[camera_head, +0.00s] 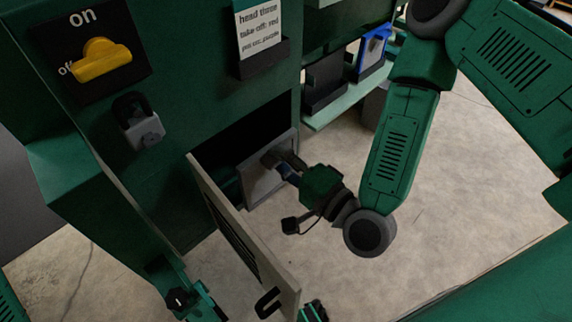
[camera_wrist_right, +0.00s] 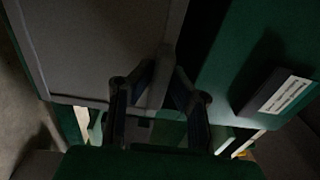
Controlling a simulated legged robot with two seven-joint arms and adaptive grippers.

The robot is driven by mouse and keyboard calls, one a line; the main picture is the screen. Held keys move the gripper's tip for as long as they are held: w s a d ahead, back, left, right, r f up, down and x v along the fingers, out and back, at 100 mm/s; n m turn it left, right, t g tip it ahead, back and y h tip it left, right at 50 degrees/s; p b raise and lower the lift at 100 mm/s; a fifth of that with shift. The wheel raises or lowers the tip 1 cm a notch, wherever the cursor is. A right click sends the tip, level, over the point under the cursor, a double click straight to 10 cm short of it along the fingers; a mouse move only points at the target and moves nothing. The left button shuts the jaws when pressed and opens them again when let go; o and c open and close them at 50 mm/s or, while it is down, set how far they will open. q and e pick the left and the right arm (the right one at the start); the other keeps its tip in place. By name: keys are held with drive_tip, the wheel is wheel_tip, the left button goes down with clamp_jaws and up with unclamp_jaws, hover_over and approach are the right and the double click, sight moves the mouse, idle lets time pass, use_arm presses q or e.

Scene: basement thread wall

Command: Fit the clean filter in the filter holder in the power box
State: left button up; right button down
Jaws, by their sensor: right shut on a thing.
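The green power box (camera_head: 210,75) has a dark opening (camera_head: 245,133) low in its front, with its pale door (camera_head: 240,235) swung open. A grey-framed panel, apparently the clean filter (camera_head: 257,187), stands tilted at the opening. It shows as a large grey sheet in the right wrist view (camera_wrist_right: 95,45). My right gripper (camera_head: 283,165) is shut on the panel's right side; its fingers also show in the wrist view (camera_wrist_right: 160,90). The filter holder inside is hidden in shadow; I cannot tell whether the panel is seated. My left gripper (camera_head: 185,298) is low by the door, its fingers unclear.
A yellow switch (camera_head: 101,61), a grey padlock (camera_head: 142,130) and a text card (camera_head: 259,30) are on the box front. A shelf (camera_head: 345,100) at the right carries dark holders and a blue-edged item (camera_head: 374,48). The floor (camera_head: 450,190) at right is clear.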

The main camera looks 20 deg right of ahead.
sight(259, 152)
drive_tip(key=w+a, duration=0.3)
drive_tip(key=w, duration=0.2)
drive_tip(key=shift+a+r, duration=0.1)
drive_tip(key=shift+a, duration=0.3)
use_arm(q)
wheel_tip(259, 152, down, 3)
drive_tip(key=b, duration=0.3)
drive_tip(key=shift+a+f, duration=0.1)
drive_tip(key=shift+a, duration=0.05)
use_arm(e)
drive_tip(key=w+f, duration=0.1)
drive_tip(key=w, duration=0.1)
drive_tip(key=w+f, duration=0.2)
drive_tip(key=shift+w+a+f, duration=0.1)
drive_tip(key=shift+a+f, duration=0.05)
drive_tip(key=shift+a, duration=0.25)
use_arm(q)
drive_tip(key=shift+s+a, duration=0.1)
use_arm(e)
drive_tip(key=shift+a, duration=0.1)
use_arm(q)
drive_tip(key=shift+a, duration=0.15)
use_arm(e)
drive_tip(key=shift+w+d, duration=0.3)
drive_tip(key=shift+d, duration=0.55)
